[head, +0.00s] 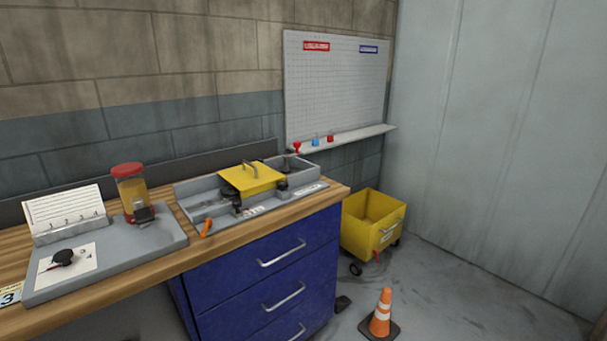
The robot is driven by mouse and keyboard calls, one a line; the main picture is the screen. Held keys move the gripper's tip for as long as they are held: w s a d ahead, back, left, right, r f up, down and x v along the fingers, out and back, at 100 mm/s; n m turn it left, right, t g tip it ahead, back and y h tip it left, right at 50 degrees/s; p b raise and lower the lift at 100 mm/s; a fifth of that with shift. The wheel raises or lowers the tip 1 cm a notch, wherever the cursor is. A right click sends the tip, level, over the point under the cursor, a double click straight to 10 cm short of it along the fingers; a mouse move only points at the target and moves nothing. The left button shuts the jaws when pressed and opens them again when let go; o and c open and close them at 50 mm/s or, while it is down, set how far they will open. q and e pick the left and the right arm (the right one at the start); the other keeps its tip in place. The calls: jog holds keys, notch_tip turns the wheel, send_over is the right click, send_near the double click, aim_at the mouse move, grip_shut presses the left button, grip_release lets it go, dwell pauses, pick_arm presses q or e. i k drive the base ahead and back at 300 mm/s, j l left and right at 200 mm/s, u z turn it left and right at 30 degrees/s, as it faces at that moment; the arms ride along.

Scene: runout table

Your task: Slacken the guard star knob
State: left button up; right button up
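A yellow guard (252,180) with a handle on top sits over a grey tray-like fixture (202,189) on the wooden bench. A dark knob-like part (282,184) is at the guard's right front corner, and another dark part (236,207) is at its left front corner. Both are too small to tell which is the star knob or how tight it is. A separate black knob (64,258) lies on a white card at the left. Neither of my grippers is in view.
A dispenser with a red lid (128,170) and a numbered card rack (68,219) stand left of the fixture. An orange object (206,227) lies at its front. A yellow cart (371,222) and traffic cone (381,315) stand on the floor at the right.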

aim_at(282, 185)
jog(key=i+l, duration=0.2)
jog(key=l, duration=0.15)
jog(key=i+l+u, duration=0.2)
jog(key=i+l, duration=0.2)
jog(key=l, duration=0.3)
jog(key=i+l, duration=0.2)
jog(key=l, duration=0.15)
jog(key=i+l+u, duration=0.1)
jog(key=l, duration=0.25)
jog(key=i, duration=0.1)
